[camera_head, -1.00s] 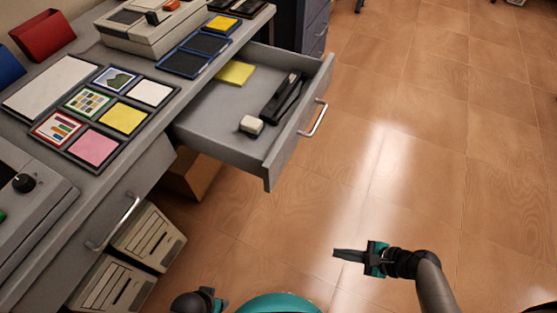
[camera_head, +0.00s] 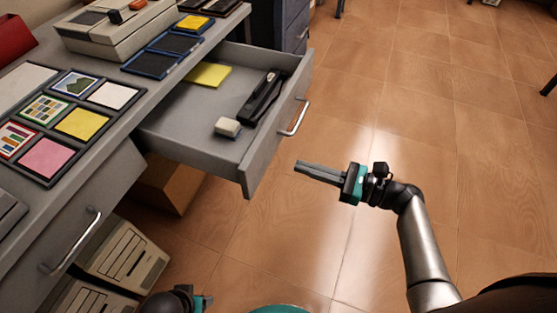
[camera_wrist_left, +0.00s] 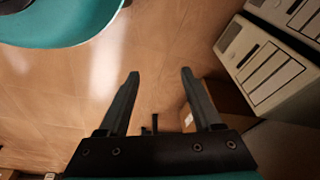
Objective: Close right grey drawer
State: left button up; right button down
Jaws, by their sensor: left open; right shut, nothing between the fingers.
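The right grey drawer (camera_head: 190,125) is pulled out from under the desk, with its front panel and silver handle (camera_head: 296,117) facing right. A yellow pad (camera_head: 207,75), a black stapler-like object (camera_head: 261,95) and a white eraser-like block (camera_head: 228,127) lie inside it. My right gripper (camera_head: 298,167) is shut and empty, below and close to the handle in the head view, apart from the drawer. My left gripper (camera_wrist_left: 160,75) is open and empty in its wrist view, over the floor. In the head view only a part of it shows at the bottom edge.
A second drawer (camera_head: 75,225) at left is shut. Beige computer cases (camera_head: 125,252) and a cardboard box (camera_head: 172,184) stand under the desk. Framed cards and a beige machine (camera_head: 115,27) cover the desktop. The tiled floor (camera_head: 440,130) at right is clear.

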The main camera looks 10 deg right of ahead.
aim_at(266, 155)
jog(key=b+x, duration=0.1)
jog(key=x, duration=0.4)
pick_arm(q)
jog(key=shift+t, duration=0.4)
jog(key=shift+w+d+r+b, duration=0.1)
jog(key=shift+w+r, duration=0.2)
jog(key=shift+r, duration=0.3)
jog(key=shift+w+r+b, duration=0.1)
jog(key=shift+w+r, duration=0.25)
jog(key=shift+r, duration=0.25)
jog(key=shift+w+d+r+b, duration=0.1)
jog(key=shift+w+r, duration=0.2)
jog(key=shift+r, duration=0.3)
pick_arm(e)
jog(key=shift+x, duration=0.9)
